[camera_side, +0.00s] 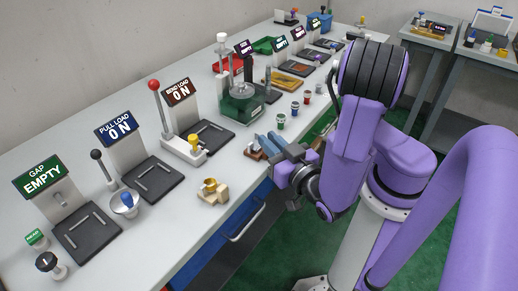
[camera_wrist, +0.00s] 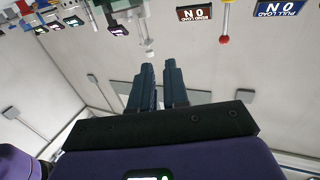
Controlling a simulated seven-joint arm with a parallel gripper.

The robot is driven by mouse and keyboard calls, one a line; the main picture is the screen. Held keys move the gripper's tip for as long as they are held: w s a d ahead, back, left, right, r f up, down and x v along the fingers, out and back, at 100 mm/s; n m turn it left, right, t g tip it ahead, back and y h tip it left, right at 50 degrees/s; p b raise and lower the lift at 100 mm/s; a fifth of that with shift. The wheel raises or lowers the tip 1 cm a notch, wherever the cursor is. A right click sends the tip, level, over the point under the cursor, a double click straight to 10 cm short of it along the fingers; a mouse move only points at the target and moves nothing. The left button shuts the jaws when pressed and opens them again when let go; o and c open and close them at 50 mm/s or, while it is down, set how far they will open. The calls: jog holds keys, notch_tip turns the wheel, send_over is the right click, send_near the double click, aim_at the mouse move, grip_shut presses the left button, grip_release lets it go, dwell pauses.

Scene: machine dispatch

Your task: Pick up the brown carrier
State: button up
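A small brown carrier (camera_side: 252,154) sits near the front edge of the bench in the side view, left of and just beyond my gripper's fingertips. My gripper (camera_side: 268,143) has two blue-grey fingers that point toward the bench and partly cover the carrier's surroundings. I cannot tell whether they touch it. In the wrist view the fingers of my gripper (camera_wrist: 160,68) are apart, with an empty gap between them. The carrier cannot be made out in the wrist view.
A tan carrier with a brass-coloured piece (camera_side: 212,192) stands at the bench front. A green machine (camera_side: 240,105) is behind my gripper. Several small cups stand to its right.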

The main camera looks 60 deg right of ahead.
send_near(250, 146)
jog(key=shift+x, duration=3.9)
grip_shut()
jog(key=shift+r, duration=0.1)
